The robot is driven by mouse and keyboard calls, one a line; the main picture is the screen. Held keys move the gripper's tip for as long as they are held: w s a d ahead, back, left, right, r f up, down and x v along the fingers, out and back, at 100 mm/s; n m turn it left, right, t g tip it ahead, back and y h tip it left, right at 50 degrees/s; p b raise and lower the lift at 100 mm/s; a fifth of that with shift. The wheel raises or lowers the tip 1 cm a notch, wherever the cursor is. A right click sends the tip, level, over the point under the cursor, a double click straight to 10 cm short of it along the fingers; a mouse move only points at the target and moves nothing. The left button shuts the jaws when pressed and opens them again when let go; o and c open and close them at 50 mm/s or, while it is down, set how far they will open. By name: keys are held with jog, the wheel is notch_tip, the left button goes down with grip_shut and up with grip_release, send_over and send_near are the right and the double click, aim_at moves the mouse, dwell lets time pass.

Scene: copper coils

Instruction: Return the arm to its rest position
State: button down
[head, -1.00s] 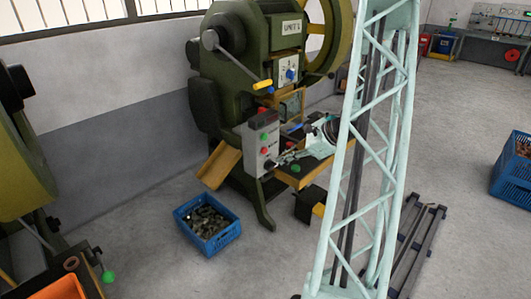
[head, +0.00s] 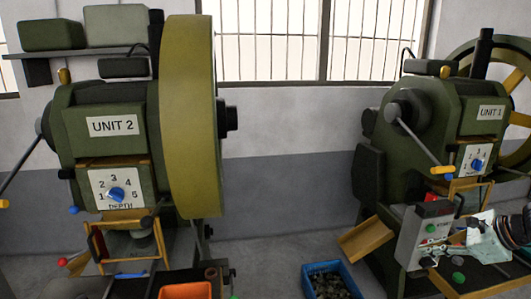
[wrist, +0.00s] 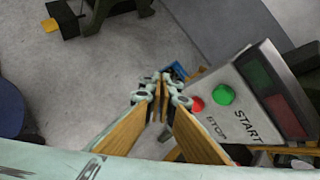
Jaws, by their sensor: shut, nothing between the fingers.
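My gripper (wrist: 163,84) is shut and empty, its two fingers meeting at the tips in the wrist view. The control box (wrist: 262,92), with a green START button and a red STOP button, stands just right of the fingers. In the head view my arm is at the right edge, in front of the press marked UNIT 1 (head: 436,130). There my gripper (head: 454,239) is small, beside the right side of the control box (head: 418,240). I cannot tell whether it touches the box.
The press marked UNIT 2 (head: 112,165) stands at left, with an orange bin (head: 186,291) at its front. A blue crate (head: 345,270) of dark parts sits on the floor beside Unit 1's yellow chute (head: 366,241). Open grey floor shows in the wrist view.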

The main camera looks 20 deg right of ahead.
jog(key=w+a+r+n+g+y, duration=0.15)
jog(key=a+r+n, duration=0.3)
jog(key=a, duration=0.55)
jog(key=w+a+r+n+g, duration=0.1)
jog(key=w+a+r+n, duration=0.15)
jog(key=a+r, duration=0.6)
jog(key=s+a+r+n+g, duration=0.1)
jog(key=s+a+r+n, duration=0.1)
jog(key=a, duration=0.4)
jog(key=s+a+r+n+g, duration=0.1)
jog(key=a+n, duration=0.2)
jog(key=a, duration=0.4)
jog(key=s+a+r+n+g, duration=0.1)
jog(key=s+a+r+n, duration=0.1)
jog(key=a, duration=0.4)
jog(key=s+a+r+n+h, duration=0.3)
jog(key=s+a+r+n, duration=0.3)
jog(key=s+a, duration=0.5)
jog(key=s+a+r+n, duration=0.1)
jog(key=s+r+n, duration=0.1)
jog(key=s, duration=0.4)
jog(key=s+a+r+n+h, duration=0.1)
jog(key=s+n, duration=0.4)
jog(key=s, duration=0.1)
jog(key=shift+s+r+t, duration=0.3)
jog(key=shift+r+t, duration=0.1)
jog(key=shift+t, duration=0.05)
jog(key=shift+h, duration=0.25)
jog(key=shift+d, duration=0.1)
